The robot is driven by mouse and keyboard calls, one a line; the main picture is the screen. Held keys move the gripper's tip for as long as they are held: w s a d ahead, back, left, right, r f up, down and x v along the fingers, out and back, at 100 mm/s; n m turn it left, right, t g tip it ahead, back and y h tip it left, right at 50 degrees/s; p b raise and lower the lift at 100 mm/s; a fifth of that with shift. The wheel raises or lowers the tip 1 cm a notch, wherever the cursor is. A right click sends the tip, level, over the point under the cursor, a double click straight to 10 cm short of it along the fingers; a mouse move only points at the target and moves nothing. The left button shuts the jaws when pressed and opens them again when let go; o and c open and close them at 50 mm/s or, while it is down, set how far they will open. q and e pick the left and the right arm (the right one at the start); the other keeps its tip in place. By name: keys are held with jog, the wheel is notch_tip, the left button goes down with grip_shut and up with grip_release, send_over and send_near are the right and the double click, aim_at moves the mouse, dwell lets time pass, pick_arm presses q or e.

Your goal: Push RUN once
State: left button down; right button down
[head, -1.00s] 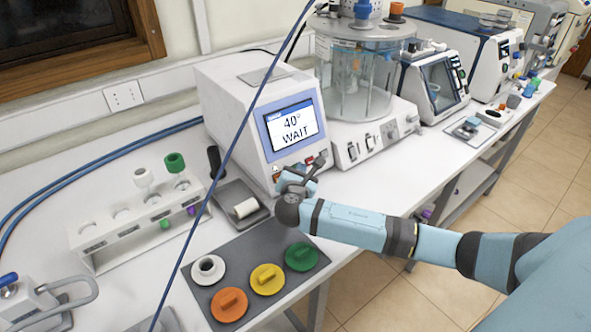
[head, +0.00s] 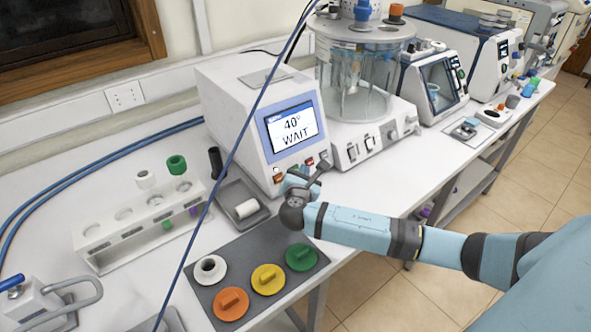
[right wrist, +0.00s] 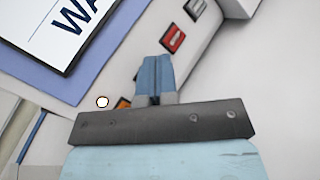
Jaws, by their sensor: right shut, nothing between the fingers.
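The white tester (head: 240,120) stands on the bench with its screen (head: 291,128) reading "40° WAIT". A row of small buttons sits low on its front face. The right wrist view shows a red button (right wrist: 173,39), a dark button (right wrist: 195,8) and an orange button (right wrist: 123,102) partly hidden by my gripper. I cannot read RUN on any of them. My right gripper (head: 290,180) is shut and empty, close to the button row. Its closed fingertips (right wrist: 153,62) appear below the red button; I cannot tell whether they touch the panel. My left gripper is not in view.
A grey tray (head: 229,220) with a white cylinder lies left of my gripper. A dark mat (head: 240,250) holds several coloured round pieces. A white tube rack (head: 100,237) stands at left, and a glass-vessel unit (head: 352,85) stands right of the tester. A blue cable crosses the view.

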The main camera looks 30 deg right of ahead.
jog(key=shift+s+d+r+p, duration=0.1)
jog(key=shift+s+r+p, duration=0.2)
jog(key=shift+s+p, duration=0.45)
jog(key=shift+s+r+p, duration=0.3)
jog(key=shift+s+p, duration=0.4)
jog(key=shift+s, duration=0.1)
jog(key=shift+s+d+r+p, duration=0.1)
jog(key=shift+s+r+p, duration=0.2)
jog(key=shift+s+p, duration=0.45)
jog(key=shift+r, duration=0.1)
